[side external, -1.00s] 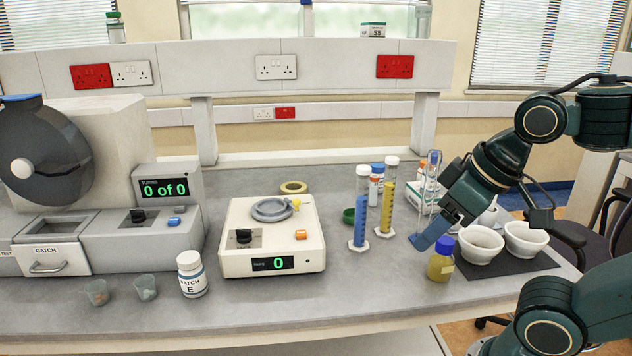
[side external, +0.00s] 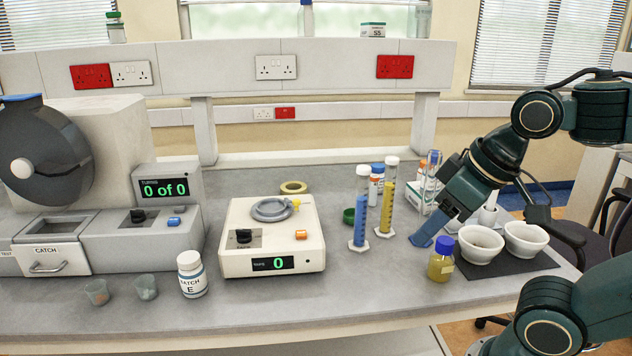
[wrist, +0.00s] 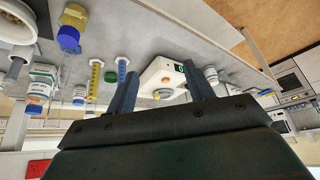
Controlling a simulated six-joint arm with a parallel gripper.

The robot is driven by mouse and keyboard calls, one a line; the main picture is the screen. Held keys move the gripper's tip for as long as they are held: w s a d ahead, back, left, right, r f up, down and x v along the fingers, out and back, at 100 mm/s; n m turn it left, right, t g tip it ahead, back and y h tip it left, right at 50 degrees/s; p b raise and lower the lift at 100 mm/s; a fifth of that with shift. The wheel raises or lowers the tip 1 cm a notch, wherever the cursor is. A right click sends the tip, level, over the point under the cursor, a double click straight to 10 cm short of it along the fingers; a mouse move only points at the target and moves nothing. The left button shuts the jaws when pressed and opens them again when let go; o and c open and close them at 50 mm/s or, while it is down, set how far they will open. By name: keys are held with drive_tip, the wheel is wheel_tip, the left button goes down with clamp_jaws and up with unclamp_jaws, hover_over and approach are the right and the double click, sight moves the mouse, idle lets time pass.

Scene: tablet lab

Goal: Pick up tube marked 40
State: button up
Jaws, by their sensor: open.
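Two slim upright tubes stand on the bench, one with blue contents (side external: 360,222) and one with yellow contents (side external: 387,208). Both have white tops and scale marks, but I cannot read a 40 on either. The wrist view, which looks upside down, also shows the blue tube (wrist: 121,72) and the yellow tube (wrist: 94,80). My gripper (side external: 422,240) is open and empty, low over the bench to the right of both tubes and apart from them. In the wrist view the fingers (wrist: 160,72) frame the white counting device, with the blue tube just outside one finger.
A yellow bottle with a blue cap (side external: 440,264) stands close to my gripper. White bowls (side external: 480,250) sit on a dark mat (side external: 515,266) to the right. A clear cylinder (side external: 430,180) stands behind. The counting device (side external: 272,255) is on the left; bench front is mostly clear.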

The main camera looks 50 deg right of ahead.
drive_tip(key=w+d+r+m+g, duration=0.1)
drive_tip(key=w+d+r+m, duration=0.1)
drive_tip(key=w+d+r, duration=0.3)
drive_tip(key=w+r+m+g, duration=0.1)
drive_tip(key=w+r+m, duration=0.15)
drive_tip(key=w, duration=0.45)
drive_tip(key=m+g, duration=0.4)
drive_tip(key=m, duration=1)
hover_over(375, 176)
wheel_tip(375, 176, down, 12)
drive_tip(key=shift+f, duration=0.25)
drive_tip(key=shift+f, duration=4.3)
drive_tip(key=shift+f, duration=0.1)
drive_tip(key=shift+f, duration=2.5)
